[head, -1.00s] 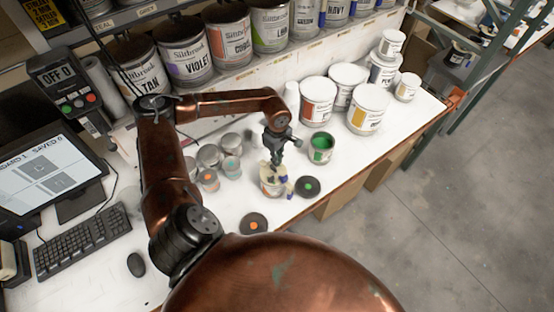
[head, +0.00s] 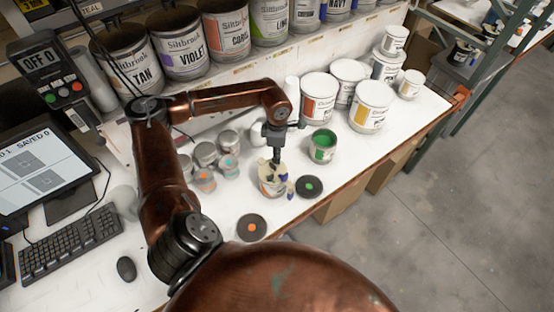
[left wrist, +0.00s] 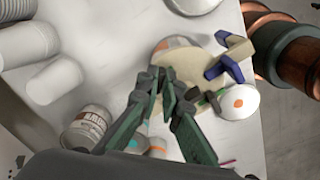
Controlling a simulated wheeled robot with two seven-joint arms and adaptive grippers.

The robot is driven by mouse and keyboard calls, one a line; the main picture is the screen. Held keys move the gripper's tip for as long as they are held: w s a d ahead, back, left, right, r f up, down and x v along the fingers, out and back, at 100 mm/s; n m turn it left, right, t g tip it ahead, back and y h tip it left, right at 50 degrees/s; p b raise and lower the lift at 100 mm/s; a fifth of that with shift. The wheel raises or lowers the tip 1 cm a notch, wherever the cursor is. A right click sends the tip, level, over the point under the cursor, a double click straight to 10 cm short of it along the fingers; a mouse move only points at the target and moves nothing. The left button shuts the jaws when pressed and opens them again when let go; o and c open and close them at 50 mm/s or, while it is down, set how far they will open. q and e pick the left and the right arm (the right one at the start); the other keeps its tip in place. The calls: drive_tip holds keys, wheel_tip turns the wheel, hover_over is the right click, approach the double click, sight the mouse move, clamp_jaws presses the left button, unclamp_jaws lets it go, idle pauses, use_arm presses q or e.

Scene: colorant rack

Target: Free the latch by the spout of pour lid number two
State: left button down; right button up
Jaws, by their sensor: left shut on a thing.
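A small can (head: 268,188) stands near the table's front edge, wearing a cream pour lid (head: 281,172). In the left wrist view the pour lid (left wrist: 190,66) is a cream disc with cream and blue parts (left wrist: 230,70) sticking out at its right edge. My left gripper (head: 276,161) comes down from above onto the lid. In the left wrist view the fingers (left wrist: 167,88) meet over the near-left part of the lid, shut on a small part that they hide. I cannot tell the latch from the other fittings, nor read a lid number. My right gripper is out of view.
An open can of green paint (head: 322,146) stands close behind right. Dark discs with a green dot (head: 309,187) and an orange dot (head: 251,227) lie nearby. Small cans (head: 205,155) crowd the left; large white cans (head: 371,106) stand at the back right.

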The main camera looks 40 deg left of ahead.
use_arm(q)
drive_tip(key=n+b, duration=0.2)
drive_tip(key=n, duration=0.2)
drive_tip(key=shift+w+f, duration=0.1)
drive_tip(key=shift+a+n+b, duration=0.1)
drive_tip(key=shift+n+b, duration=0.9)
drive_tip(key=shift+n, duration=1.2)
drive_tip(key=c, duration=2.4)
unclamp_jaws()
drive_tip(key=shift+r, duration=0.3)
wheel_tip(320, 180, up, 12)
drive_tip(key=shift+f, duration=0.15)
drive_tip(key=shift+o, duration=0.4)
